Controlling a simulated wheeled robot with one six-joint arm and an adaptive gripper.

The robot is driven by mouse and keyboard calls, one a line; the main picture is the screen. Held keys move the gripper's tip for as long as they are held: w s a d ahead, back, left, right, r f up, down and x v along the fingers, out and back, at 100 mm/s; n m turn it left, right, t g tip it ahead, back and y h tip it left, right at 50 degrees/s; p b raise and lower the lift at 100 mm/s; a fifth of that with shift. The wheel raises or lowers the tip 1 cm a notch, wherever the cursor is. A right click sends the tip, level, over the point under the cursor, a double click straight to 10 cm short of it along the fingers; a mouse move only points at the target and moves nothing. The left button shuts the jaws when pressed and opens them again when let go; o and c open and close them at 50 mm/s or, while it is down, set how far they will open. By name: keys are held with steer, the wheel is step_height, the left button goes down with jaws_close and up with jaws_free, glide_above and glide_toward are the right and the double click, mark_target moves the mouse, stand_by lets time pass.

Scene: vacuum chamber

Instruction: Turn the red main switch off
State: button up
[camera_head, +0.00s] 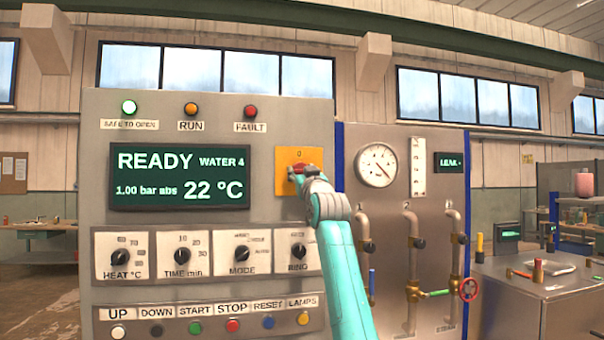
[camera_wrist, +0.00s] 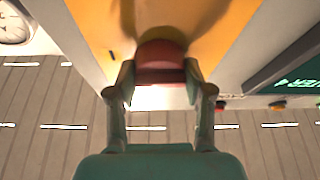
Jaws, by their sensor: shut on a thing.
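The red main switch (camera_head: 297,167) is a red rotary knob on a yellow-orange plate (camera_head: 313,156), at the upper right of the grey control panel. A "0" is marked at the plate's top. My gripper (camera_head: 302,178) is at the knob and hides much of it and the plate's lower part. In the wrist view, the red knob (camera_wrist: 160,55) sits between the two fingers of my gripper (camera_wrist: 159,80), which are shut on its sides. The yellow plate (camera_wrist: 95,20) lies behind it. I cannot tell which way the knob points.
A display (camera_head: 180,177) reads READY, 22 °C. A gauge (camera_head: 376,165) and pipes (camera_head: 410,265) stand to the right of my arm.

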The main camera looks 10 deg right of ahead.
steer(key=n+y, duration=0.1)
steer(key=n, duration=0.2)
steer(key=n+y, duration=0.2)
steer(key=n, duration=0.1)
steer(key=shift+d+g, duration=0.1)
steer(key=shift+g, duration=0.3)
steer(key=n+g+y, duration=0.1)
steer(key=n, duration=0.2)
steer(key=n+y, duration=0.1)
steer(key=n, duration=0.2)
steer(key=shift+r+g, duration=0.1)
steer(key=shift+g, duration=0.3)
steer(key=n+g, duration=0.1)
steer(key=n, duration=0.1)
steer(key=n+y, duration=0.1)
steer(key=n, duration=0.2)
steer(key=shift+g, duration=0.4)
steer(key=shift+n+g, duration=0.7)
steer(key=shift+n, duration=1.2)
steer(key=o, duration=1.2)
steer(key=v, duration=1.2)
steer(key=shift+d, duration=0.1)
